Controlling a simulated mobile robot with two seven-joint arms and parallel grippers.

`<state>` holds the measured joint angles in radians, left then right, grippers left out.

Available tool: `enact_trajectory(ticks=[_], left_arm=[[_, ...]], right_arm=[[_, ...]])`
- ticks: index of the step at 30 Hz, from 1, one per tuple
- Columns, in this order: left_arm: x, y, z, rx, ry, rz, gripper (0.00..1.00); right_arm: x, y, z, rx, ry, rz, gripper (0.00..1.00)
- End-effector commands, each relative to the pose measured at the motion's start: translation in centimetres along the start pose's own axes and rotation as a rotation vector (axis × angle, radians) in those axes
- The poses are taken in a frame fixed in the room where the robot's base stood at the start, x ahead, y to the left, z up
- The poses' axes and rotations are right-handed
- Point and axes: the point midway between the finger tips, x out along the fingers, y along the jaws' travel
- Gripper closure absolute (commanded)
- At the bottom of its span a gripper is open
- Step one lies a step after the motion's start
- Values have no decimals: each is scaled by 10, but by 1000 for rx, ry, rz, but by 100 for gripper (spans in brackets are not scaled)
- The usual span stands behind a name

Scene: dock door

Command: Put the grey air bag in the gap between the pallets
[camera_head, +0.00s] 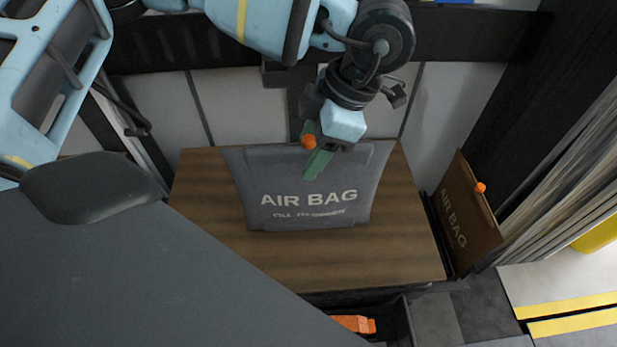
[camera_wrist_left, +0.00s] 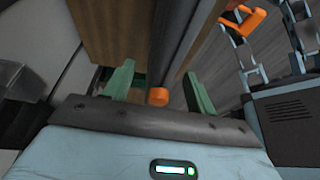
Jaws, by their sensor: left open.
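The grey air bag (camera_head: 308,185), lettered AIR BAG, is in front of the brown wooden surface (camera_head: 415,262) in the head view. I cannot tell whether it lies flat or stands a little off it. Its orange valve (camera_head: 308,141) is at its top edge. My left gripper (camera_head: 312,147) is open at that edge, its green fingers on either side of the valve. In the left wrist view the valve (camera_wrist_left: 158,97) and the dark bag edge (camera_wrist_left: 180,45) lie between the fingers (camera_wrist_left: 158,90). I cannot make out the gap between the pallets. My right gripper is not in view.
A brown air bag (camera_head: 462,222) with an orange valve stands at the right side of the wooden surface. Stacked sheets (camera_head: 575,165) lean farther right. A dark tray (camera_head: 398,322) with an orange object (camera_head: 352,324) is at the front. Yellow-striped floor (camera_head: 560,300) is at lower right.

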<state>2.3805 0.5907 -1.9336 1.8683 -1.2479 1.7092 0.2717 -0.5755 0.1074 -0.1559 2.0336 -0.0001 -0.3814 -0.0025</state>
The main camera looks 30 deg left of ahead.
Motion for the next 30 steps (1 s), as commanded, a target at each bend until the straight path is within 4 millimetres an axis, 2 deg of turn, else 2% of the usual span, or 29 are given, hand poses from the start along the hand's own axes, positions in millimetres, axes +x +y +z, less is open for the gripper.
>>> enact_trajectory(ticks=[4, 11, 14, 24, 30], left_arm=[[12, 0, 0, 0, 0, -1, 44], [14, 0, 0, 0, -1, -1, 44], [14, 0, 0, 0, -1, -1, 54], [14, 0, 0, 0, -1, 0, 99], [13, 0, 0, 0, -1, 0, 100]], right_arm=[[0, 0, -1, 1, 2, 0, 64], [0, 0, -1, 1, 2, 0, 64], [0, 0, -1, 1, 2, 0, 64], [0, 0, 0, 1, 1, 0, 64], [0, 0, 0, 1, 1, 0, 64]])
